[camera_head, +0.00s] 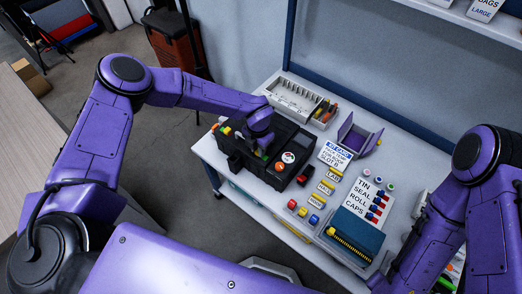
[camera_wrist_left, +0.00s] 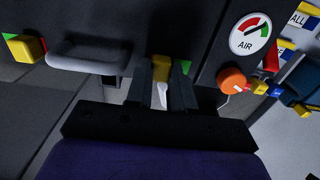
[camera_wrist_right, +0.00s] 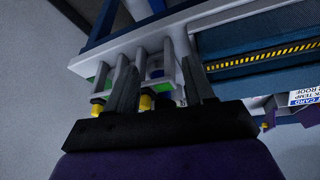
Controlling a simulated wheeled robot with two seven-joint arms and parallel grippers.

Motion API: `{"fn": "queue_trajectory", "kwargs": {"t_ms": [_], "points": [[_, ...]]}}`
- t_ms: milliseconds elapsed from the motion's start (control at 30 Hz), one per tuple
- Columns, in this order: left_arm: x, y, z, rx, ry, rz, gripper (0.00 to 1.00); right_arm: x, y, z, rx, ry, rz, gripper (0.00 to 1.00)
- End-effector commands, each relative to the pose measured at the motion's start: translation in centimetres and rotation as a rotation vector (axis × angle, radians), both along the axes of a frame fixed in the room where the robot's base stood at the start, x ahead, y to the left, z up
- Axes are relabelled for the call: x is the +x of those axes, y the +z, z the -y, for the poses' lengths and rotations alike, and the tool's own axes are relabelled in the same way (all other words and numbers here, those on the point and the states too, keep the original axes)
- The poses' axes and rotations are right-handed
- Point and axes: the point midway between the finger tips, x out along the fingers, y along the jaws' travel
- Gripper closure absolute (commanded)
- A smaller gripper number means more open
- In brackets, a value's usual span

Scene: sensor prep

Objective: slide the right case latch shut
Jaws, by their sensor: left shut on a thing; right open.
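The black case (camera_head: 240,150) stands at the left end of the workbench, with its front toward me. In the left wrist view its front shows a grey handle (camera_wrist_left: 88,57), a yellow left latch (camera_wrist_left: 26,48) with green and red marks beside it, and the yellow right latch (camera_wrist_left: 160,69). My left gripper (camera_wrist_left: 165,75) is shut on the right latch, whose sides the fingers partly cover. In the head view the left gripper (camera_head: 262,150) is at the case's front. My right gripper (camera_wrist_right: 163,85) is open, with small yellow and green things beyond its fingers.
An AIR gauge (camera_wrist_left: 250,33) and an orange knob (camera_wrist_left: 232,80) sit right of the right latch. A long grey tray (camera_head: 290,97) stands behind the case. A purple holder (camera_head: 358,142), labels, coloured buttons and a teal box (camera_head: 355,235) fill the bench to the right.

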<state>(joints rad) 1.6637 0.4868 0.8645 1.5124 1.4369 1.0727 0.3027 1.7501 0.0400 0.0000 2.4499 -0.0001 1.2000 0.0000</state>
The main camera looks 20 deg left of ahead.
Motion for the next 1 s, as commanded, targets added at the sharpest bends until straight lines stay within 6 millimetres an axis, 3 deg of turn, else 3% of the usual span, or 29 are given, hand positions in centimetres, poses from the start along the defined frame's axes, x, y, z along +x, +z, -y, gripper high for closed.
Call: {"fn": "queue_trajectory", "kwargs": {"t_ms": [167,200,267,1000], "points": [[0.30,-0.04,-0.36,0.005,0.000,0.008,1.00,-0.01,0.01,0.01,0.000,0.000,0.000,0.47],[0.32,-0.03,-0.37,0.006,0.001,0.009,0.71,-0.01,0.02,-0.01,0.000,0.000,0.000,0.47],[0.30,-0.02,-0.36,0.005,0.001,0.008,0.51,-0.01,0.02,0.00,0.000,0.000,0.000,0.47],[0.02,0.04,-0.05,0.007,0.002,0.002,0.51,-0.01,0.25,0.01,0.000,0.000,0.000,0.47]]}}
